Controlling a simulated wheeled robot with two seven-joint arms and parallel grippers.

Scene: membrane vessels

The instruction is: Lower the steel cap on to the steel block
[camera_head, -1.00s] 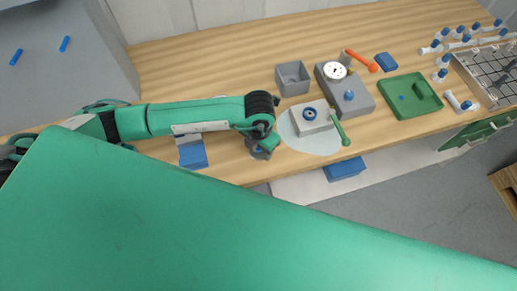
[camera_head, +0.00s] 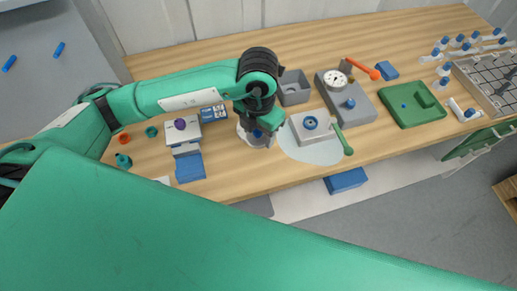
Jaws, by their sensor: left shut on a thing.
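The steel block (camera_head: 298,124), pale grey and square with a blue-ringed round opening on top, sits on a round pale mat (camera_head: 318,152). My left gripper (camera_head: 260,128) is just left of the block, over the table, and points down. It is shut on a grey round piece with a blue spot, which looks like the steel cap (camera_head: 256,139). The fingers and arm hide part of it. The cap is apart from the block in the picture; its exact height is unclear. My right gripper is not in view.
A green-handled tool (camera_head: 343,141) lies against the block's right side. A grey open box (camera_head: 294,94) stands behind it. A grey gauge base (camera_head: 358,113) and a green tray (camera_head: 425,112) are to the right. Blue blocks (camera_head: 190,168) lie left of the gripper.

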